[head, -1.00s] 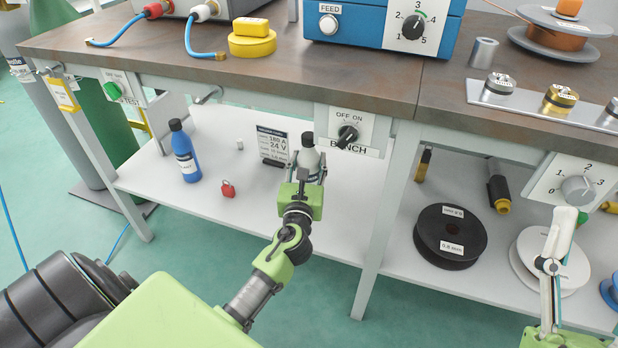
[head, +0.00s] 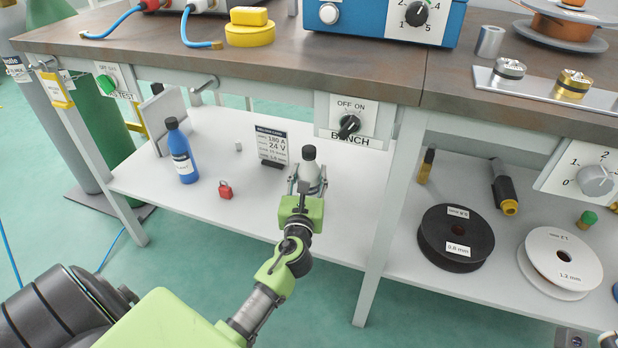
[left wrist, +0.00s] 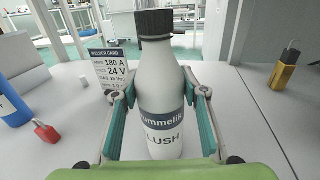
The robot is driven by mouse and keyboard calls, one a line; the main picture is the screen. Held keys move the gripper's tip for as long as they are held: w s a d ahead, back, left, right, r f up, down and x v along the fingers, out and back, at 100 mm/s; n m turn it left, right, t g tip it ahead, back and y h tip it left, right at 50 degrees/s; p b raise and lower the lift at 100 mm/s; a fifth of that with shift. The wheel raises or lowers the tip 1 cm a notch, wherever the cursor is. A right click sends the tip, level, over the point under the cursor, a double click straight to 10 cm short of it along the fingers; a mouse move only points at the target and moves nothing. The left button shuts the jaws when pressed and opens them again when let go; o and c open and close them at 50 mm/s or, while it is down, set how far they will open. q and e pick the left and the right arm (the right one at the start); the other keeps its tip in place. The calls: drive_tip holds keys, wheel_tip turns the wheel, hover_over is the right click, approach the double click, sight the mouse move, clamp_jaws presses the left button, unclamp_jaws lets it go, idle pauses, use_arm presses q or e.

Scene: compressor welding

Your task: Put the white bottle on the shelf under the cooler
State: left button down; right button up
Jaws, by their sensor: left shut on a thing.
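The white bottle (head: 311,174) with a dark cap is upright over the front part of the white lower shelf (head: 345,190), beneath the bench top. My left gripper (head: 306,187) is shut around its body, with one finger on each side. In the left wrist view the bottle (left wrist: 160,85) stands between the two green-and-grey fingers. No object in view is labelled as the cooler. The fingers of my right gripper are not visible.
A blue bottle (head: 180,152), red padlock (head: 225,190) and welder card (head: 271,145) stand left of the white bottle. A bench leg (head: 388,215) is to the right. Black (head: 455,237) and white spools (head: 560,260) lie beyond it. The bench top (head: 270,55) overhangs the shelf.

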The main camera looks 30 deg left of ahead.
use_arm(q)
drive_tip(key=shift+r, duration=0.1)
drive_tip(key=c, duration=1.2)
unclamp_jaws()
drive_tip(key=shift+f, duration=0.2)
drive_tip(key=shift+c, duration=0.2)
drive_tip(key=shift+r, duration=0.15)
drive_tip(key=shift+s, duration=0.15)
drive_tip(key=p+v, duration=0.1)
drive_tip(key=v, duration=1)
drive_tip(key=shift+s+d, duration=0.25)
drive_tip(key=shift+s, duration=0.05)
